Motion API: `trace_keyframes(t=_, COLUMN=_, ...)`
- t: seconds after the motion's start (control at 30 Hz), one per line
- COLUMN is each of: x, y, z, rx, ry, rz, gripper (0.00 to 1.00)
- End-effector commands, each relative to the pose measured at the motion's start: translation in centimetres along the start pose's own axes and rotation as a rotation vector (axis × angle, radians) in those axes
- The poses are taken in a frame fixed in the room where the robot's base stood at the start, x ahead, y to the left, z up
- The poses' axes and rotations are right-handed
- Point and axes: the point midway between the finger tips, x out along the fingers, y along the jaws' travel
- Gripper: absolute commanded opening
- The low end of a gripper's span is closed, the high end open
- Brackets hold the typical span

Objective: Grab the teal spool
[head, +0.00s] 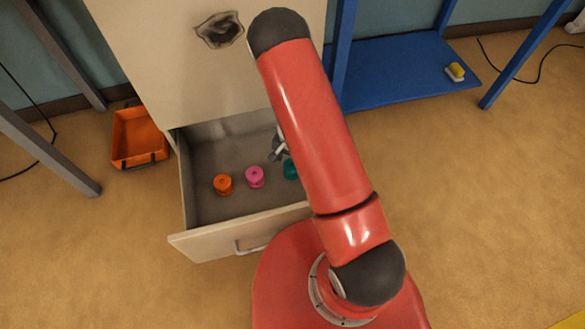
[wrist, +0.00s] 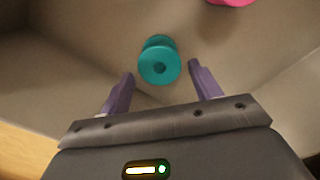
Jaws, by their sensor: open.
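The teal spool (wrist: 159,62) stands in the open drawer. In the wrist view it sits just beyond my gripper (wrist: 161,84), roughly centred between the two purple fingertips. The fingers are open and nothing is between their pads. In the head view the teal spool (head: 290,169) is partly hidden behind my red arm. My gripper (head: 277,154) shows only in part there, over the drawer at the spool's upper left, and the arm covers the rest.
A pink spool (head: 255,177) and an orange spool (head: 223,184) stand left of the teal one in the drawer (head: 205,215). The drawer's walls and front panel surround them. An orange bin (head: 137,139) is on the floor at left; a blue shelf (head: 390,75) is at right.

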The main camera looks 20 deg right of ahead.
Motion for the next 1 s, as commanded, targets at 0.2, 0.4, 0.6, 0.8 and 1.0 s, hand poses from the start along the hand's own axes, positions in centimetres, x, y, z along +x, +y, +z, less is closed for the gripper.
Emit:
trace_keyframes(t=0.2, x=3.3, y=0.2, z=-0.2, rx=0.002, ry=-0.002, rz=0.001, gripper=0.63)
trace_keyframes(t=0.4, x=5.3, y=0.1, z=-0.2, rx=0.000, ry=-0.001, rz=0.000, gripper=0.63)
trace_keyframes(t=0.6, x=5.4, y=0.1, z=-0.2, rx=0.000, ry=0.000, rz=-0.001, gripper=0.63)
trace_keyframes(t=0.8, x=5.4, y=0.1, z=-0.2, rx=0.000, ry=-0.001, rz=-0.001, gripper=0.43)
trace_keyframes(t=1.0, x=5.4, y=0.1, z=-0.2, rx=0.000, ry=0.000, rz=-0.001, gripper=0.28)
